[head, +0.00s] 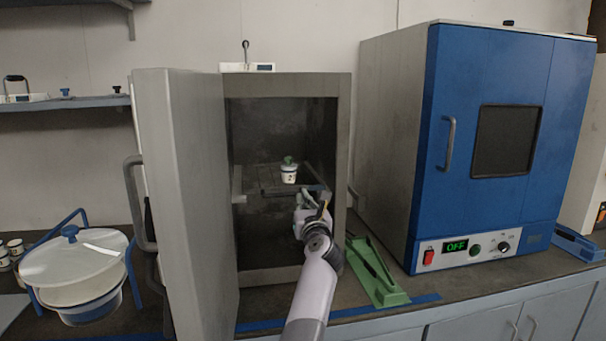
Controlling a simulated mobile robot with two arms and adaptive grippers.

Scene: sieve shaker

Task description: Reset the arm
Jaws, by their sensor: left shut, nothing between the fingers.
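My left gripper (313,200) is shut and empty. It is at the mouth of an open grey furnace cabinet (341,130), its arm coming up from the bottom middle. A small white cup with a green lid (289,173) stands upright on the rack (262,177) inside, just behind and above the gripper in the picture. The cup is apart from the fingers as far as I can tell. My right gripper is not in view.
The cabinet's thick door (183,190) stands open at left. A closed blue oven (480,150) with an "OFF" display stands at right. A green stand (376,272) lies on the counter beside my arm. A white lidded pot (75,270) is at far left.

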